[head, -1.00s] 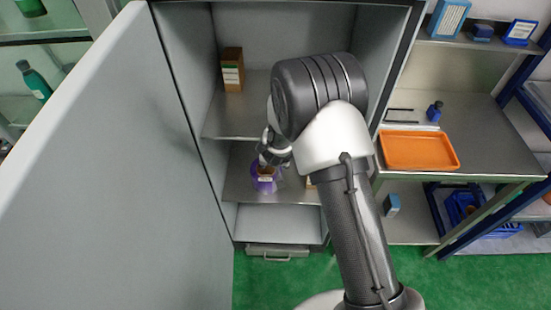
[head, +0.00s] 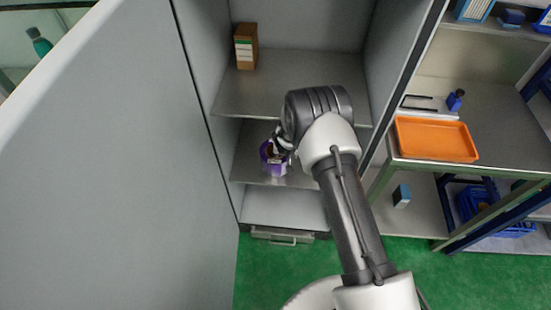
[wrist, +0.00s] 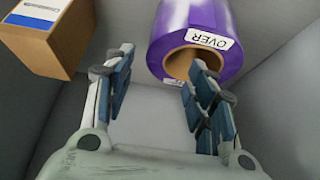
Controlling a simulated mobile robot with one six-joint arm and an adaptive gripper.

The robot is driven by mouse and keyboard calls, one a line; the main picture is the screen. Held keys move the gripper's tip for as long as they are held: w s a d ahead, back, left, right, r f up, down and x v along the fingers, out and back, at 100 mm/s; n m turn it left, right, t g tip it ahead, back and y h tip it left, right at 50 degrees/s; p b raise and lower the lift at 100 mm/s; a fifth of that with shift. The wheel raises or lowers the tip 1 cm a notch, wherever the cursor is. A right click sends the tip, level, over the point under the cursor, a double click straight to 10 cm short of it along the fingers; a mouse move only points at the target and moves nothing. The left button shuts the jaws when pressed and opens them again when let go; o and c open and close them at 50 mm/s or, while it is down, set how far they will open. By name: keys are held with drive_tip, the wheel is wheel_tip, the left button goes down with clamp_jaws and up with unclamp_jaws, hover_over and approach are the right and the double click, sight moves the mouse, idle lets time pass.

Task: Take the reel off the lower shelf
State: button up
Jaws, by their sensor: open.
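The reel is a purple roll with a white label and a brown core (head: 267,158), standing on the lower shelf (head: 247,167) of the open grey cabinet. In the wrist view the reel (wrist: 227,22) is at the top right, its label reading "OVER". My gripper (wrist: 160,68) is open with nothing held between its fingers. Its right finger overlaps the reel's core opening; its left finger is left of the reel. I cannot tell whether the right finger touches it. In the head view my gripper (head: 281,140) is at the reel and partly covers it.
A cardboard box (wrist: 45,32) is close left of my left finger. Another box (head: 246,50) stands on the shelf above (head: 290,85). The cabinet door (head: 110,170) is open at left. A bench with an orange tray (head: 436,140) stands at right.

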drive_tip(key=shift+b+x, duration=0.4)
drive_tip(key=shift+x, duration=2.15)
drive_tip(key=shift+a, duration=0.1)
drive_tip(key=shift+c, duration=0.3)
drive_tip(key=c, duration=1.1)
clamp_jaws()
drive_tip(key=shift+s+f, duration=0.1)
drive_tip(key=shift+s, duration=0.05)
